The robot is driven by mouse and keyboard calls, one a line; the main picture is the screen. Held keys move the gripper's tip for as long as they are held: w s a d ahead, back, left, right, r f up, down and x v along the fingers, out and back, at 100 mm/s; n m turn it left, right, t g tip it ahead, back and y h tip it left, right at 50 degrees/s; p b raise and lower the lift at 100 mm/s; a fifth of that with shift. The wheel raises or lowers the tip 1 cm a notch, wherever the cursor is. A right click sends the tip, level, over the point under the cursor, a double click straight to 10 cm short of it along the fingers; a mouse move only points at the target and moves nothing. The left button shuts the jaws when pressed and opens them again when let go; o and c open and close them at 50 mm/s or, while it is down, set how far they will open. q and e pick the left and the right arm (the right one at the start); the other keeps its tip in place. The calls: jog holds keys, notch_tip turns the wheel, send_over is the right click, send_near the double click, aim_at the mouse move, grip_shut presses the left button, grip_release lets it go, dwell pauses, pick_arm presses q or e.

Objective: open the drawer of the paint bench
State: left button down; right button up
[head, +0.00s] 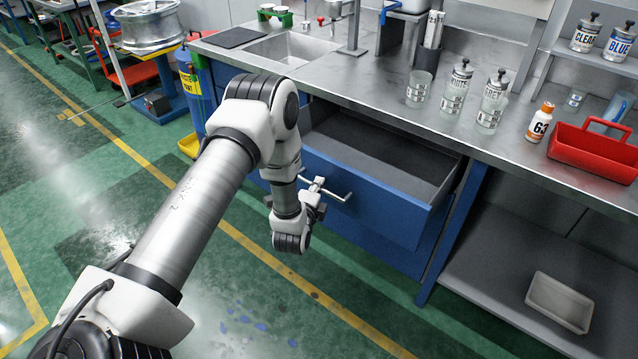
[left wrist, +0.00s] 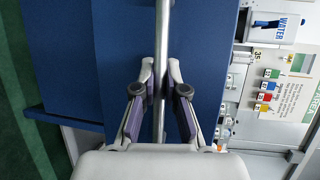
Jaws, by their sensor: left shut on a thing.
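The paint bench (head: 420,112) has a steel top with a sink and blue drawers below. Its upper drawer (head: 375,200) stands pulled out, and its grey inside shows empty. My left gripper (head: 316,186) is at the drawer's bar handle (head: 340,196), with my arm in front of part of the drawer. In the left wrist view, the two fingers of my left gripper (left wrist: 160,88) are closed on the handle bar (left wrist: 162,40), in front of the blue drawer front (left wrist: 215,60). My right gripper is not in view.
Glass cups, labelled bottles (head: 458,85) and a red tote (head: 595,150) stand on the bench top. A white tray (head: 560,300) lies on the low shelf at right. A blue drum (head: 190,88) stands left of the bench. The green floor in front is clear.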

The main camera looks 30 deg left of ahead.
pick_arm(q)
jog(key=c, duration=1.5)
grip_release()
jog(key=v, duration=1.2)
